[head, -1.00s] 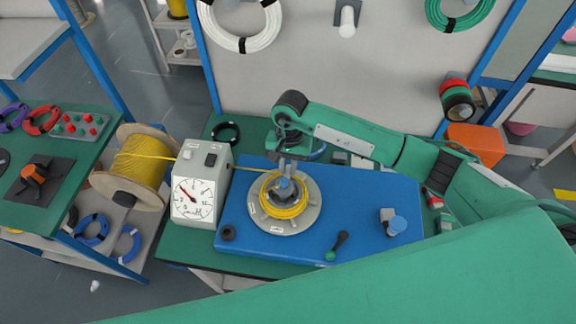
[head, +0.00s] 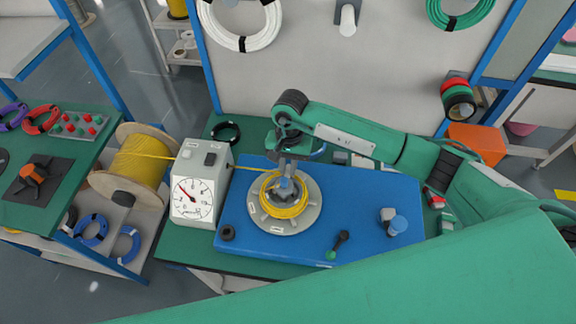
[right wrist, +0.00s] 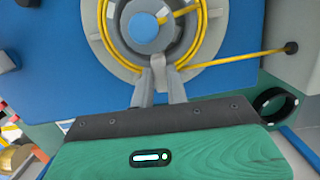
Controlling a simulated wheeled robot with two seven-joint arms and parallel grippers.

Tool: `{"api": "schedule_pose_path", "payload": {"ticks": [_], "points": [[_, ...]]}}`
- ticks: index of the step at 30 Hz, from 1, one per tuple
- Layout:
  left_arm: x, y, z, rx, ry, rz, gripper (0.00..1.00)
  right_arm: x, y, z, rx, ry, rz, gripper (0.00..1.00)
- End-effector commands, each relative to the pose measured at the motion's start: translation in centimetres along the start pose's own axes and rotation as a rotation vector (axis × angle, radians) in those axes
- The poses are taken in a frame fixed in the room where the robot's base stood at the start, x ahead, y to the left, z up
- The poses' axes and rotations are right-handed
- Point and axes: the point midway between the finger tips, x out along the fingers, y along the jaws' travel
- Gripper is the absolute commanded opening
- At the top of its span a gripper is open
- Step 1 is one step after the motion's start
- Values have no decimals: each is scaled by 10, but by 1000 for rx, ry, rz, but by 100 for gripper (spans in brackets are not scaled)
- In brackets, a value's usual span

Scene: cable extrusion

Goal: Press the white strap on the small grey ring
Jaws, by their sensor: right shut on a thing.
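A round light-grey holder (head: 267,216) with a coil of yellow cable (head: 289,210) sits on the blue board. It has a blue-topped hub (right wrist: 144,27), and small white patches show on its rim. My right gripper (head: 287,178) reaches down over the back of the coil, beside the hub. In the right wrist view its fingertips (right wrist: 158,74) close around a small pale-grey piece (right wrist: 157,62) at the coil's edge. I cannot tell clearly whether this is the white strap. The fingers partly hide the holder's rim. My left gripper is out of view.
The yellow cable runs left through a grey box with a dial (head: 194,197) to a wooden spool (head: 139,165). A large green surface fills the front right.

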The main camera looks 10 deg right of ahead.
Motion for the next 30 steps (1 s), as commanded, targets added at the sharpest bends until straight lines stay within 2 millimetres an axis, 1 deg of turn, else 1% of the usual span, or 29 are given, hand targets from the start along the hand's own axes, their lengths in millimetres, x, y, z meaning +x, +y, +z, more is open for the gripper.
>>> {"api": "schedule_pose_path", "payload": {"ticks": [2, 30], "points": [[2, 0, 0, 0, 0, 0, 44, 3, 1, 1, 0, -2, 4, 2], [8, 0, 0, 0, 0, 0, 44, 4, 2, 1, 1, -4, 6, 2]]}}
